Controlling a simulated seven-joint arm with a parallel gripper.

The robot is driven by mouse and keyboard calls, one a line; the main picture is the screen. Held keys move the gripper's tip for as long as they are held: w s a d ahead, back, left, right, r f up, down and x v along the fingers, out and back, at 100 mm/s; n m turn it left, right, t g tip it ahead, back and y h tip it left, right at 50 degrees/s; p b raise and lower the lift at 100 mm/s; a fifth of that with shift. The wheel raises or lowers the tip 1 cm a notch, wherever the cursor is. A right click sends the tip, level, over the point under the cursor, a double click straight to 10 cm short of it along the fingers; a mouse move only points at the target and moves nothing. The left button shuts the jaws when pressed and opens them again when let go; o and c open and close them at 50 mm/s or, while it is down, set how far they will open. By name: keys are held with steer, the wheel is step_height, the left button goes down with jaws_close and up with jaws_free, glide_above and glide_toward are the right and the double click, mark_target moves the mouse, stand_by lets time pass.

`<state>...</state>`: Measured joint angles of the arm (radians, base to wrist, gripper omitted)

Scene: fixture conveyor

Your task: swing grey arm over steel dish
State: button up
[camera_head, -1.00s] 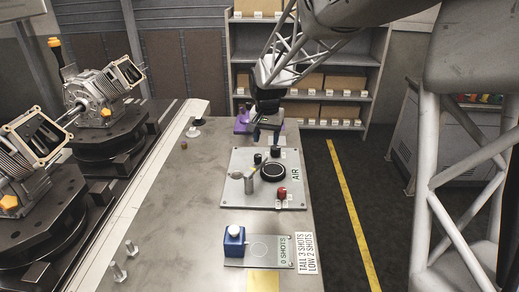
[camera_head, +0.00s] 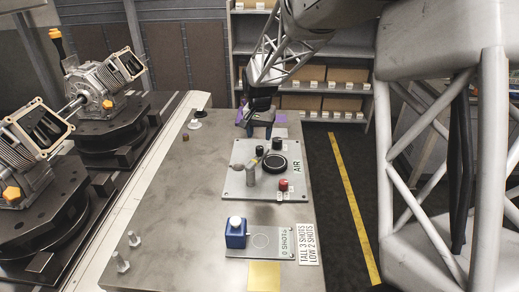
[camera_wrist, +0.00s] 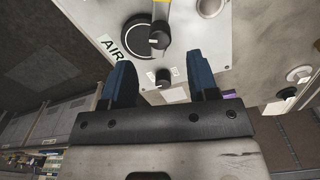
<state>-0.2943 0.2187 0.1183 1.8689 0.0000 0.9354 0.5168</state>
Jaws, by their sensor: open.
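The grey arm (camera_head: 258,159) has a yellow stretch and a dark knob at its far end. It runs from a grey post (camera_head: 251,177) toward the black round pad (camera_head: 275,163) on the panel. The steel dish (camera_head: 237,168) lies left of the post, with the arm pointing away from it. The dish also shows partly at the top of the wrist view (camera_wrist: 210,6), and the arm's knob (camera_wrist: 160,40) shows beside the black pad. My gripper (camera_head: 257,126) is open and empty beyond the panel's far edge. Its blue fingers (camera_wrist: 160,68) are apart from the arm.
The AIR panel (camera_head: 240,191) also carries a black knob (camera_head: 277,143) near my gripper and a red knob (camera_head: 283,185). A blue box with a white button (camera_head: 236,236) sits nearer. Engines on black turntables (camera_head: 108,140) stand left.

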mark_target(260, 147)
steer(key=shift+f, duration=3.35)
jaws_close()
